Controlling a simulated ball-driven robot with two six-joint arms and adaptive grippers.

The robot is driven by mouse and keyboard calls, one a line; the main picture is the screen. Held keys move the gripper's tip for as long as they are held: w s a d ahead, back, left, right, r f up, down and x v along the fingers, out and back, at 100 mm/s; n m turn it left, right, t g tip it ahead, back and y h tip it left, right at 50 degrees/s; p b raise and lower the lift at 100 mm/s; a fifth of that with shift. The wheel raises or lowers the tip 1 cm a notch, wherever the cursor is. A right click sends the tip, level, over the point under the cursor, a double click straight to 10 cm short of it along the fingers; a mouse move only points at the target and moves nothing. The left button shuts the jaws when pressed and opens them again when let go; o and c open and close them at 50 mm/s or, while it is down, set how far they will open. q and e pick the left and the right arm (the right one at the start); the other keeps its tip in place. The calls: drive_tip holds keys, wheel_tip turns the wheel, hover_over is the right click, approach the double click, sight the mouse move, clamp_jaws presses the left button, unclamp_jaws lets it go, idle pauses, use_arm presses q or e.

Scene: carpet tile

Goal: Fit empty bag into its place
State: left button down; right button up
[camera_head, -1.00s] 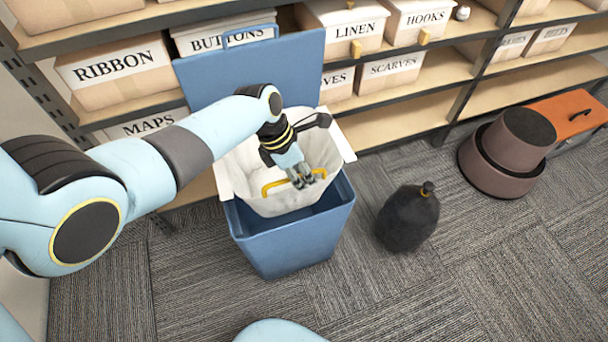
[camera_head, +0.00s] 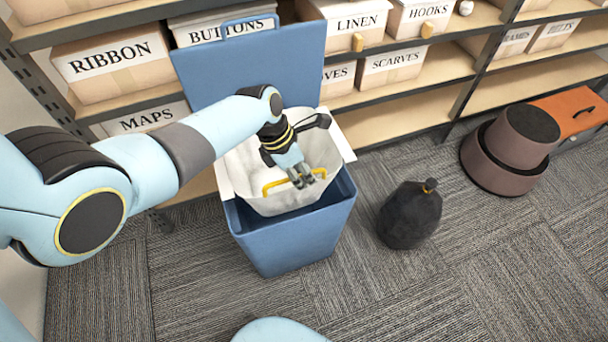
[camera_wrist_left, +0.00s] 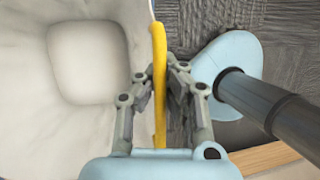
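The white empty bag (camera_head: 242,167) with a yellow handle (camera_head: 268,187) sits partly inside the open blue bin (camera_head: 292,246). Its rim stands above the bin's rim, and dark space shows between bag and bin at the front. My left gripper (camera_head: 303,180) is at the front handle. In the left wrist view, the fingers of my left gripper (camera_wrist_left: 159,82) close on the yellow handle (camera_wrist_left: 158,45) from both sides, with the bag's pale inside (camera_wrist_left: 88,62) to the left. The bag looks empty. My right gripper is not in view.
The blue lid (camera_head: 248,70) stands up behind the bin, against shelves of labelled boxes. A tied black bag (camera_head: 409,215) is on the carpet right of the bin. Brown round boxes (camera_head: 505,160) and an orange case (camera_head: 572,112) are farther right.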

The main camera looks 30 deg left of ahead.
use_arm(q)
drive_tip(key=shift+f, duration=0.3)
drive_tip(key=shift+f+b, duration=0.35)
drive_tip(key=shift+b, duration=0.05)
drive_tip(key=shift+w+a+f+b, duration=0.1)
drive_tip(key=shift+a+f+b, duration=0.05)
drive_tip(key=shift+f+b, duration=0.65)
drive_tip(key=shift+f, duration=0.2)
